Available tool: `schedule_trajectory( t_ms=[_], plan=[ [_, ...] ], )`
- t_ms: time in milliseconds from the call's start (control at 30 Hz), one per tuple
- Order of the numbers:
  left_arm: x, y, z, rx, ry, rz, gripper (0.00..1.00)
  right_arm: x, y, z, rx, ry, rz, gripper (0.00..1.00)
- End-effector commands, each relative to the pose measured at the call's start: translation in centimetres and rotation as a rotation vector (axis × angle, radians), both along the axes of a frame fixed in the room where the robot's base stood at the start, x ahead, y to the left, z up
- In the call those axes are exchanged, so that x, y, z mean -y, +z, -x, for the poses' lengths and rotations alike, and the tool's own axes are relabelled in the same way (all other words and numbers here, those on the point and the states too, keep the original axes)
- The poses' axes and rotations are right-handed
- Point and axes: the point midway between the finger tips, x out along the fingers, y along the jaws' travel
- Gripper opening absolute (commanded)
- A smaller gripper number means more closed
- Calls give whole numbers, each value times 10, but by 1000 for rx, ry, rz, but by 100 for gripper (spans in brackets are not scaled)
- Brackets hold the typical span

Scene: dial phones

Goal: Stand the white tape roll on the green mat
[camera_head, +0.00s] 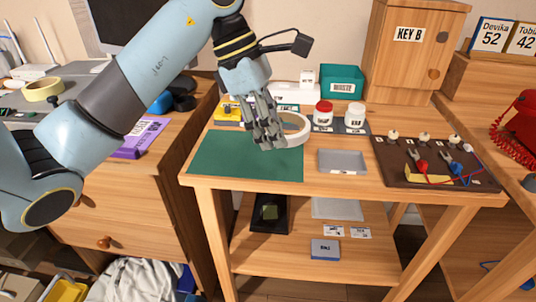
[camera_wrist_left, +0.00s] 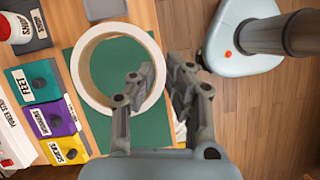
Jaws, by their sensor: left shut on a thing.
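The white tape roll (camera_head: 306,129) is at the back right corner of the green mat (camera_head: 235,160) in the head view. My left gripper (camera_head: 268,138) points down and is shut on the roll's rim. In the left wrist view the roll (camera_wrist_left: 80,80) shows as an open ring, its hole facing the camera, with the mat (camera_wrist_left: 98,128) behind it. The left gripper (camera_wrist_left: 160,80) has the near side of the ring between its fingers. The fingers hide part of the roll. I cannot tell whether the roll touches the mat. My right gripper is not in view.
A grey tray (camera_head: 342,161) and a brown board with cables (camera_head: 436,163) lie to the right. The mat's left and front are clear.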

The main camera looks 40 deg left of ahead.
Motion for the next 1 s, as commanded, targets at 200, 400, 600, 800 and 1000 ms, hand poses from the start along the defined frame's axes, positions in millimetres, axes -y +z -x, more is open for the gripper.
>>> schedule_trajectory(
  t_ms=[200, 400, 600, 800, 1000],
  plan=[
    [-31, -24, -31, 1, 1, 0, 0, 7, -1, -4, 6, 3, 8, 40],
    [-38, -35, -38, 0, 0, 1, 0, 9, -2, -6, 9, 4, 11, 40],
    [-37, -64, -37, -1, -1, 2, 0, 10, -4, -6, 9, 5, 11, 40],
    [-37, -71, -38, 2, -1, 0, 0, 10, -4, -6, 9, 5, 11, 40],
    [-37, -74, -37, 2, -1, 1, 0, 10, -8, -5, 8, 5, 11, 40]
  ],
)
